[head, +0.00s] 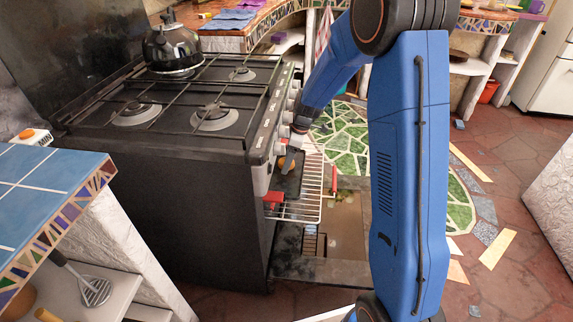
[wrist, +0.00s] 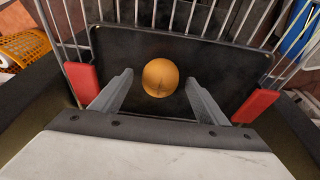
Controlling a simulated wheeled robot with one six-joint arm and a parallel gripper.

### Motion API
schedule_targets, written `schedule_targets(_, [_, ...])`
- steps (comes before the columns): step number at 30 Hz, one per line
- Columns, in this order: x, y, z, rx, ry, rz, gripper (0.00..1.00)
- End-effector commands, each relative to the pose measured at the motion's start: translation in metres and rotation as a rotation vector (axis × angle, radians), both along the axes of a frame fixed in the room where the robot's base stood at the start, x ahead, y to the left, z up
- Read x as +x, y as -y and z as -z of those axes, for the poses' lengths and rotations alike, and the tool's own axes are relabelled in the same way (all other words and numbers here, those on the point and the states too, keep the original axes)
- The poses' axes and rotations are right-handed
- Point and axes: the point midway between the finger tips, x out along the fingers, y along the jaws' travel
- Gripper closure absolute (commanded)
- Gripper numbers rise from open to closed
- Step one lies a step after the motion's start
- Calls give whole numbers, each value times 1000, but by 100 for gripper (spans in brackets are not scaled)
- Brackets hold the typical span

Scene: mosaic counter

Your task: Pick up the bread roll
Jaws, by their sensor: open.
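The bread roll (wrist: 160,78) is a round golden-brown ball on a dark tray (wrist: 215,55) in the wrist view. My gripper (wrist: 160,80) is open, with its two grey fingers on the left and right of the roll and visible gaps on both sides. Nothing is held. In the head view a small orange-brown part of the roll (head: 285,164) shows on the dark tray, over the wire rack (head: 308,190) at the oven's front. My arm reaches down there, and the gripper's fingers cannot be made out in that view.
Red pieces (wrist: 82,84) and (wrist: 256,106) flank the tray. The stove (head: 190,170) stands to the left with a kettle (head: 172,48) on top. The lowered oven door (head: 340,235) lies below the rack. Tiled floor (head: 515,165) is open to the right.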

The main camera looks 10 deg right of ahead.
Motion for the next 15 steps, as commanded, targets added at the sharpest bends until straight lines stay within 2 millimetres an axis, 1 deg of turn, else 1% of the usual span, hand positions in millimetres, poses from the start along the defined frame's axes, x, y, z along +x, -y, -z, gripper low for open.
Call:
schedule_targets(5, [0,0,0,0,0,0,32])
schedule_targets(8, [0,0,0,0,0,0,54])
schedule_targets(9, [0,0,0,0,0,0,63])
schedule_targets(11, [0,0,0,0,0,0,76])
schedule_targets(15, [0,0,0,0,0,0,77])
